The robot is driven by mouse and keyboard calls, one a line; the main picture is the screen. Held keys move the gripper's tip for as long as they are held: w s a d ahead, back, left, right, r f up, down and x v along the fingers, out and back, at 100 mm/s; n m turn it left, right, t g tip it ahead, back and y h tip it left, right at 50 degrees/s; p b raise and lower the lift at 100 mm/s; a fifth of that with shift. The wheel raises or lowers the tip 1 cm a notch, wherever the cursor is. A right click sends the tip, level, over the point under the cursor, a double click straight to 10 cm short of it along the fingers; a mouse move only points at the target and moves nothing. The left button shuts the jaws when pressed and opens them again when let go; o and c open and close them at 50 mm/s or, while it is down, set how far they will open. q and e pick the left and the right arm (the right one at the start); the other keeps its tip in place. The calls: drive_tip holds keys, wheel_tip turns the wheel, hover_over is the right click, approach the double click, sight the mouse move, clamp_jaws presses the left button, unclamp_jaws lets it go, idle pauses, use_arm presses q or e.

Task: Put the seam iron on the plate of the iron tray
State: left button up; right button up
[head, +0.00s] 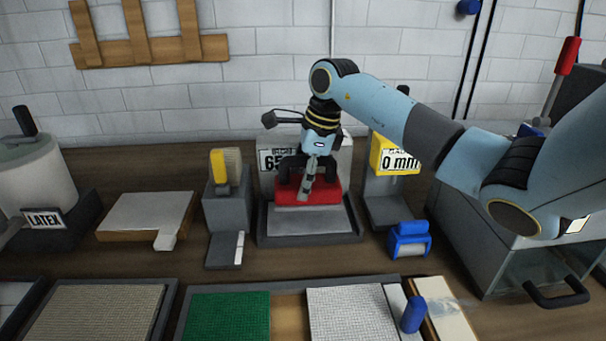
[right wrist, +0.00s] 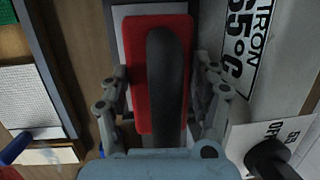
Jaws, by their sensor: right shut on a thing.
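The seam iron (head: 325,193) has a red body and a black handle. In the head view it is over the light plate (head: 318,222) of the dark iron tray (head: 312,240), towards its back. I cannot tell whether its sole touches the plate. My right gripper (head: 306,180) comes down from above and is shut on the iron. In the right wrist view the red iron (right wrist: 142,85) lies between the fingers of my right gripper (right wrist: 165,95), its black handle running lengthwise. Part of the plate shows beside it. My left gripper is not in view.
A sign reading 65 stands behind the tray. A grey stand with a yellow block (head: 225,170) is left of it, and a yellow 0 mm gauge (head: 390,158) right. A blue roller (head: 409,240) lies front right. Mats, including a green one (head: 228,315), line the front.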

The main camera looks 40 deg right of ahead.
sight(319, 185)
wheel_tip(319, 185, down, 4)
drive_tip(key=shift+r+b, duration=0.15)
drive_tip(key=shift+b, duration=0.8)
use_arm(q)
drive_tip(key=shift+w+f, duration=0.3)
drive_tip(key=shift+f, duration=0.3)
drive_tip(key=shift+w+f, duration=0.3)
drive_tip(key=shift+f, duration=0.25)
use_arm(e)
drive_tip(key=o, duration=1.7)
drive_tip(key=shift+s, duration=0.15)
drive_tip(key=shift+r, duration=0.2)
drive_tip(key=p+v, duration=0.7)
drive_tip(key=v, duration=0.4)
drive_tip(key=shift+r+p, duration=0.1)
drive_tip(key=shift+p, duration=0.25)
drive_tip(key=shift+s+r, duration=0.15)
drive_tip(key=shift+r, duration=0.1)
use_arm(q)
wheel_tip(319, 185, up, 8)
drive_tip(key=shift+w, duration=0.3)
